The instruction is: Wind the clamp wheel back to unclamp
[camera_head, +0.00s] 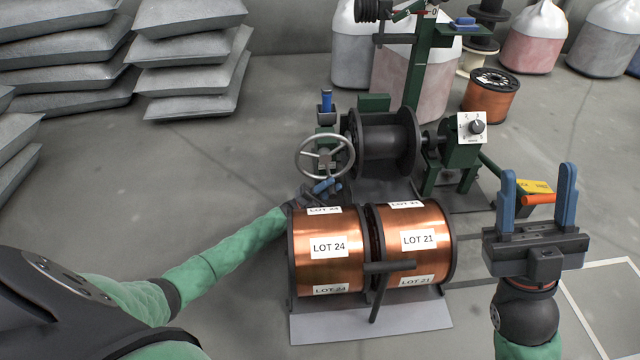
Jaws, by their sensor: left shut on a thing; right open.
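The clamp wheel (338,142) is a grey spoked handwheel on the left side of the green winding machine (462,150), facing me. My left gripper (326,187) has blue fingers and is at the lower rim of the wheel, shut on the rim. The spool behind partly crowds that spot, so the exact contact is small in view. An empty dark spool (385,142) sits in the machine just right of the wheel. My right gripper (538,205) is open and empty, its two blue fingers pointing up, at the right.
Two copper spools, LOT 24 (328,273) and LOT 21 (425,265), stand on a grey-based rack (420,322) in front of the machine. Grey sacks (195,50) are stacked at back left.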

